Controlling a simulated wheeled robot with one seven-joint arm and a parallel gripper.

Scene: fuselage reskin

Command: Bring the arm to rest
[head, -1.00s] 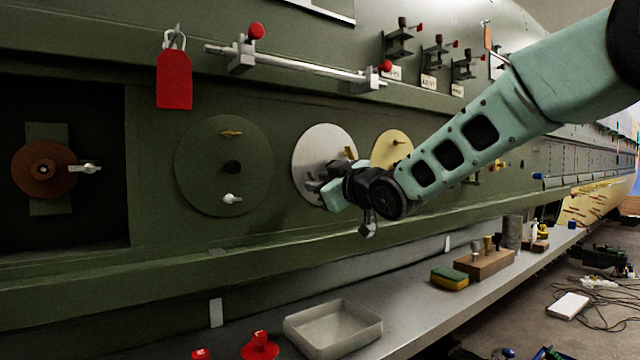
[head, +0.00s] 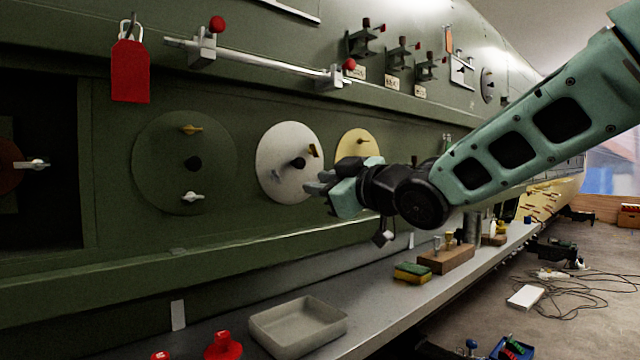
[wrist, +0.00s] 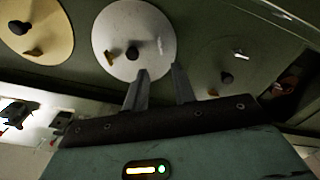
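My gripper (head: 318,188) is in front of the fuselage wall, just right of the silver disc (head: 283,165) and below the yellow disc (head: 357,149). In the wrist view its two fingers (wrist: 161,72) stand apart with nothing between them. The wrist view also shows the silver disc (wrist: 120,55) beyond the fingertips, with a gap that is hard to judge. My arm is stretched out from the upper right, bent down at the wrist.
A green disc (head: 165,150) and a dark opening (head: 45,210) are to the left. A rail (head: 265,62) with red knobs and a red tag (head: 131,70) are above. A grey tray (head: 298,326), a sponge (head: 412,273) and a wooden block (head: 446,259) stand on the shelf below.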

